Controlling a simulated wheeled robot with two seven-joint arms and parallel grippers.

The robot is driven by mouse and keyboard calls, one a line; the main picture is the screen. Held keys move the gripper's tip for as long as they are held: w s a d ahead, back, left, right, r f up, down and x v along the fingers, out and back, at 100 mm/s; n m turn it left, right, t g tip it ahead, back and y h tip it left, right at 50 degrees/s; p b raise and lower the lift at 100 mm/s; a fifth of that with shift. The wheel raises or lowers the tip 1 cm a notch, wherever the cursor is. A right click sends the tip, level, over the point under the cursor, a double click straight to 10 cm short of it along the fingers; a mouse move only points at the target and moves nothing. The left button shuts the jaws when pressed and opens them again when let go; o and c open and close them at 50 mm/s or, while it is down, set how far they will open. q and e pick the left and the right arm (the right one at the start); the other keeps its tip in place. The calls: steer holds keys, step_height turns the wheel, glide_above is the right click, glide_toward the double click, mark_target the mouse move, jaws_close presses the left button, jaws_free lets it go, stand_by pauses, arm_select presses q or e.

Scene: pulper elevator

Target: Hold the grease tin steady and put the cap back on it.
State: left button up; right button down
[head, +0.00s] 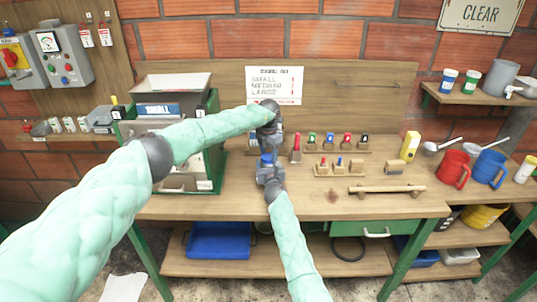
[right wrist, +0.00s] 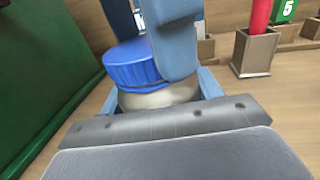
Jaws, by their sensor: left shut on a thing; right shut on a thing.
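The grease tin (right wrist: 160,97) is a pale metal body in the right wrist view, between the fingers of my right gripper (head: 268,171), which is shut on it. The blue cap (right wrist: 135,68), with a ribbed side, sits at the tin's top and looks slightly tilted in that view. In the head view the cap (head: 266,158) is a small blue patch between the two grippers. My left gripper (head: 270,146) comes from above and is shut on the cap; its blue-grey fingers hide part of it. Whether the cap is fully seated, I cannot tell.
A green-sided box (head: 213,165) stands close on the left. A wooden bar (head: 387,189) lies at the right front. Red (head: 453,168) and blue mugs (head: 488,168) stand further right.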

arm_select(q)
steer(key=m, duration=0.4)
steer(key=shift+w+a, duration=0.1)
steer(key=m, duration=0.5)
steer(key=o, duration=1.1)
steer(key=shift+c, duration=0.2)
steer(key=shift+r, duration=0.1)
steer(key=shift+r, duration=2.15)
steer(key=shift+c, duration=0.3)
